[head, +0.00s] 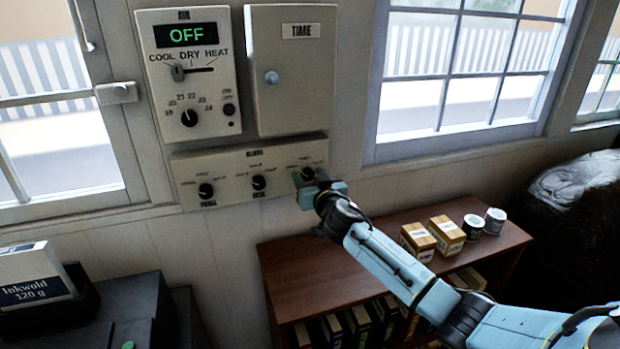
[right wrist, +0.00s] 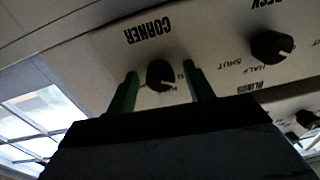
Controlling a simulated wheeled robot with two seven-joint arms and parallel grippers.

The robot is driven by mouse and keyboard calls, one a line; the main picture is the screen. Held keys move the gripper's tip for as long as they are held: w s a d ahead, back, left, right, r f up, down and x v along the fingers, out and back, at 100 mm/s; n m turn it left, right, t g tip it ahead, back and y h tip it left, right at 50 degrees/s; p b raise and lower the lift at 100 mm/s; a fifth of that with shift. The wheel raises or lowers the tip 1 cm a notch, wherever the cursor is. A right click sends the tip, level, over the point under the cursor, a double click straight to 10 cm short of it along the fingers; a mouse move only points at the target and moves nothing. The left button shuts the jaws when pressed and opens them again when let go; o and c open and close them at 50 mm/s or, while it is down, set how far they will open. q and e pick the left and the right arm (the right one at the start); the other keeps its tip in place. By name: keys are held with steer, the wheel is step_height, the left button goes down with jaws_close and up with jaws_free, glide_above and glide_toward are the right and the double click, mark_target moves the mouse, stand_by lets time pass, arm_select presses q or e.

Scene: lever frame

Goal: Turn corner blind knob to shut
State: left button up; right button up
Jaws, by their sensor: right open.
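The corner blind knob (head: 308,173) is a black round knob at the right end of the cream blinds panel (head: 235,178), below the wall boxes. In the right wrist view the corner knob (right wrist: 160,74) shows upside down with the word CORNER beside it. My right gripper (head: 318,188) is at this knob. Its two green fingers (right wrist: 161,80) are open, one on each side of the knob, with gaps visible. The knob's small pale mark is visible, but its position labels are partly hidden by a finger. My left gripper is not in view.
Two similar knobs, the middle one (head: 258,182) and the left one (head: 205,190), share the panel. A thermostat (head: 190,75) reading OFF and a TIME box (head: 292,75) are above. A brown shelf (head: 330,270) with small boxes and tins stands below.

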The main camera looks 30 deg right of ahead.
steer(key=c, duration=1)
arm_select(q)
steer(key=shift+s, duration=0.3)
arm_select(e)
steer(key=shift+o, duration=0.2)
